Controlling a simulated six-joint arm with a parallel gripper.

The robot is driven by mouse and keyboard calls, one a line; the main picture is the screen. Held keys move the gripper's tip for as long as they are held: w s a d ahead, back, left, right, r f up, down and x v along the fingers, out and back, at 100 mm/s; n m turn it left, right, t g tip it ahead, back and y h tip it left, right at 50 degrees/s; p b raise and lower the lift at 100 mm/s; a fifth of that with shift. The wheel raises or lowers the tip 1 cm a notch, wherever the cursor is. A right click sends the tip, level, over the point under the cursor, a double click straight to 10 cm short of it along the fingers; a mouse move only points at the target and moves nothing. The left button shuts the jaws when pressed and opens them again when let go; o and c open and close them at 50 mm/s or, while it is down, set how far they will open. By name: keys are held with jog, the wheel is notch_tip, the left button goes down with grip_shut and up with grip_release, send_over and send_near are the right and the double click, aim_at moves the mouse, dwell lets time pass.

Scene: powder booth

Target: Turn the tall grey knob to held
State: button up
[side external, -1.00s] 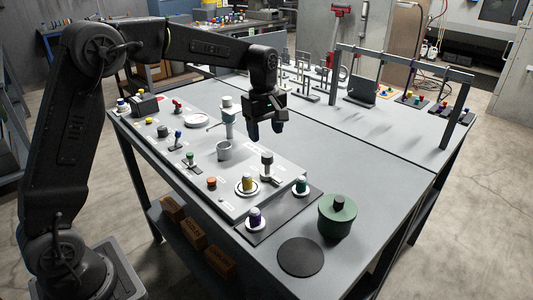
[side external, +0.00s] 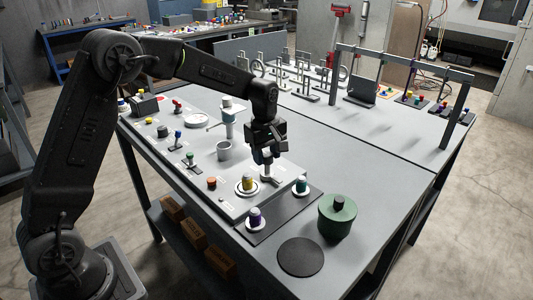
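The fingers look spread apart. I cannot tell whether they touch the knob.
A lever post (side external: 227,124) and grey cup (side external: 224,150) stand behind left. A green canister (side external: 337,215) sits at the right.

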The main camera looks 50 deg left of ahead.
jog(key=c, duration=0.6)
jog(key=shift+m, duration=0.3)
jog(key=m, duration=0.3)
jog(key=shift+m, duration=0.3)
jog(key=m, duration=0.4)
jog(key=shift+w+m, duration=0.1)
jog(key=shift+m, duration=0.2)
jog(key=m, duration=0.4)
jog(key=shift+d+m, duration=0.1)
jog(key=shift+m, duration=2.5)
